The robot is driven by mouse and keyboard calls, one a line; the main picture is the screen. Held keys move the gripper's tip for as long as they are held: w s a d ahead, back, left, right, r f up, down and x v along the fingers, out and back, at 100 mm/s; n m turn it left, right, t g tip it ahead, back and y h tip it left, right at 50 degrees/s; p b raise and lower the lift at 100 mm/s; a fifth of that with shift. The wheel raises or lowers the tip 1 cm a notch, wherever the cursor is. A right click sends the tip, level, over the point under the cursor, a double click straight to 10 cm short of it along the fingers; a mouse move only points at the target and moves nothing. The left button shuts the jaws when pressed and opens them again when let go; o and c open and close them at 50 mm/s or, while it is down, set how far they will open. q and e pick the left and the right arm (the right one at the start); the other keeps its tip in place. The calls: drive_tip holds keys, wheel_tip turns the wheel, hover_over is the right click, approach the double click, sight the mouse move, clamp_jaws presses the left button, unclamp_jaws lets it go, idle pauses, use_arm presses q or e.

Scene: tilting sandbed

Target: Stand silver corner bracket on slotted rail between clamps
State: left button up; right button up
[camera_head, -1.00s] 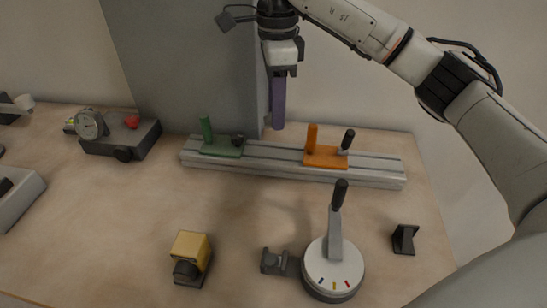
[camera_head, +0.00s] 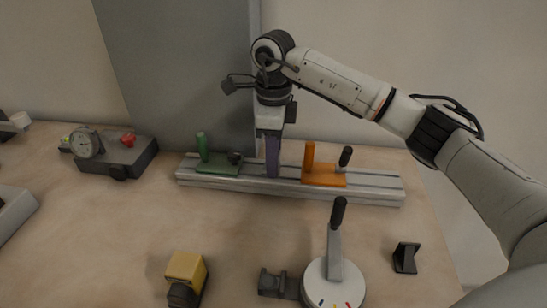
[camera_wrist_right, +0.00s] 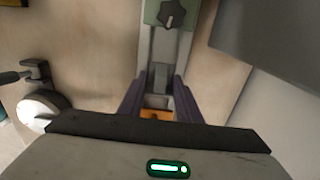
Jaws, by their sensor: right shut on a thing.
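The slotted rail (camera_head: 375,194) lies along the back of the table. The green clamp (camera_head: 218,164) sits on its left part and the orange clamp (camera_head: 324,174) on its right part. My right gripper (camera_head: 272,174) points down at the rail between the two clamps, its purple fingers low over the rail top. In the right wrist view the gripper (camera_wrist_right: 158,90) is shut on a grey piece, seemingly the silver corner bracket (camera_wrist_right: 158,101), in line with the rail. The head view hides the bracket behind the fingers. I cannot tell whether it touches the rail.
A dark box with a dial gauge (camera_head: 88,143) and red knob stands back left. A yellow-and-black block (camera_head: 187,271), a round lever device (camera_head: 333,286) and a small black bracket (camera_head: 406,257) stand in front. A grey panel (camera_head: 180,70) rises behind the rail.

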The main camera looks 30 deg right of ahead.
drive_tip(key=shift+f, duration=0.15)
drive_tip(key=o, duration=1.2)
wheel_tip(320, 180, up, 12)
drive_tip(key=shift+r+p, duration=0.2)
drive_tip(key=shift+p, duration=0.2)
